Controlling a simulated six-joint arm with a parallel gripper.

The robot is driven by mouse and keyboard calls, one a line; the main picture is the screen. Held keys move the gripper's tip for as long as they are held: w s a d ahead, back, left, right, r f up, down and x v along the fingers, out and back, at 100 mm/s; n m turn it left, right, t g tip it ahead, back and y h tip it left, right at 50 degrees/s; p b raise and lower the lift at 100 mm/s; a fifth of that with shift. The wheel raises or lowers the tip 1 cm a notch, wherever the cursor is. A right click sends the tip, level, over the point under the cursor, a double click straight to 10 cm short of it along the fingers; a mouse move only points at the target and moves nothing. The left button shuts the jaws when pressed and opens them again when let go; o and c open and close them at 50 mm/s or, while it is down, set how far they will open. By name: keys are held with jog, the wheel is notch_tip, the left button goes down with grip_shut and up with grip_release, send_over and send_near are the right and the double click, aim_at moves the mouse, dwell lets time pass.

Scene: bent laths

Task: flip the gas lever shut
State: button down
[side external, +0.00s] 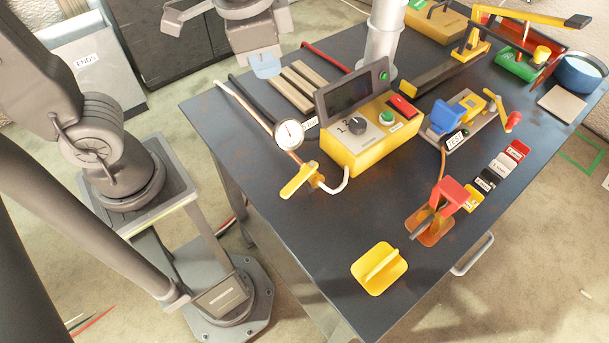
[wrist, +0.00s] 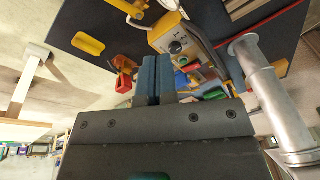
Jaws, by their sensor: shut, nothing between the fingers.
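The yellow gas lever (side external: 297,181) sits at the end of a thin pipe (side external: 249,107) near the left edge of the dark table. Its handle appears to lie across the line of the pipe. A round white gauge (side external: 289,134) is on the same pipe, and a white hose (side external: 338,184) runs from the lever to the yellow control box. My gripper (side external: 265,66) is above the table's far left side, well away from the lever. Its blue fingers (wrist: 152,79) are shut and empty in the wrist view. The lever (wrist: 127,7) shows partly at that view's top edge.
The yellow control box (side external: 369,141) with a screen stands right of the lever. Wooden laths (side external: 298,85) lie behind the gauge. A red-and-orange fixture (side external: 437,205) and a yellow handled block (side external: 380,268) are towards the front. The table between lever and yellow block is clear.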

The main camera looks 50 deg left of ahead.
aim_at(300, 179)
jog(key=d+f+m+g+y, duration=0.2)
jog(key=d+f+m, duration=0.3)
jog(key=d, duration=0.4)
jog(key=d+f+m+g+y, duration=0.1)
jog(key=d+f+m+y, duration=0.1)
jog(key=d+f+m, duration=0.55)
jog(key=f+n, duration=0.1)
jog(key=f, duration=0.1)
jog(key=a+f+n, duration=0.1)
jog(key=f, duration=0.1)
jog(key=a+f+n, duration=0.1)
jog(key=f, duration=0.1)
jog(key=shift+s+a+f, duration=0.1)
jog(key=shift+a+f, duration=0.1)
jog(key=a, duration=0.3)
jog(key=shift+s+f, duration=0.15)
jog(key=shift+s, duration=0.2)
jog(key=shift+s+a, duration=0.1)
jog(key=shift+a, duration=0.4)
